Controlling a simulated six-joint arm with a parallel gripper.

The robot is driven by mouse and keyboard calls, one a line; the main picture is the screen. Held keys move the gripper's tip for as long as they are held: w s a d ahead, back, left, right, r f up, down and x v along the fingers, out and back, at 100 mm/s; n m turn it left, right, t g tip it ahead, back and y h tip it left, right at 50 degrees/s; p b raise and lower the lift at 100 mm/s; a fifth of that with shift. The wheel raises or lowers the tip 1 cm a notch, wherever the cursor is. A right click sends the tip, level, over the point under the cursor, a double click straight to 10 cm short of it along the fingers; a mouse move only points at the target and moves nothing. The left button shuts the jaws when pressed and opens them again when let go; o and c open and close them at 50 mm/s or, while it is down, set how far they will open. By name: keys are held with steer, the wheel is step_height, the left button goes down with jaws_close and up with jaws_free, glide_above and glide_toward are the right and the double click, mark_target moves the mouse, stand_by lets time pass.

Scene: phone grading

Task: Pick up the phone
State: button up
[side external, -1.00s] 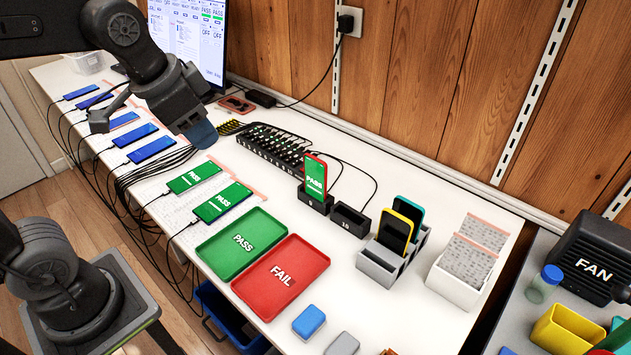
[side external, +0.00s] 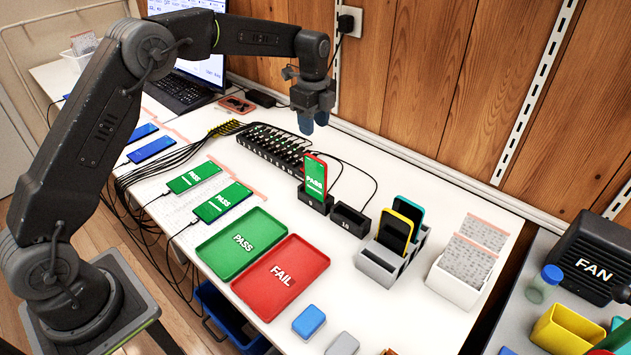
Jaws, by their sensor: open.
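A phone (side external: 316,176) in a red case stands upright in a small black dock (side external: 315,199). Its green screen reads PASS. My gripper (side external: 313,122) is open and empty above and behind this phone, fingers pointing down, apart from it. Two phones with green PASS screens lie on the table, one at the upper left (side external: 194,178) and one lower (side external: 222,203), both with cables. Blue-screen phones (side external: 151,149) lie farther back, partly hidden by my arm. Two more phones, one yellow-edged (side external: 395,231) and one teal-edged (side external: 408,213), stand in a grey rack (side external: 379,266).
A green PASS tray (side external: 240,240) and a red FAIL tray (side external: 281,275) lie in front. An empty black dock (side external: 350,219) stands right of the phone. A black cable hub (side external: 268,150) lies left of it, with loose cables. A white card box (side external: 458,287) is at right.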

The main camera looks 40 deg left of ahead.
mark_target(315, 169)
step_height(315, 169, down, 14)
steer(key=shift+w+d+f, duration=0.1)
steer(key=shift+d, duration=0.05)
jaws_close()
stand_by(0.8)
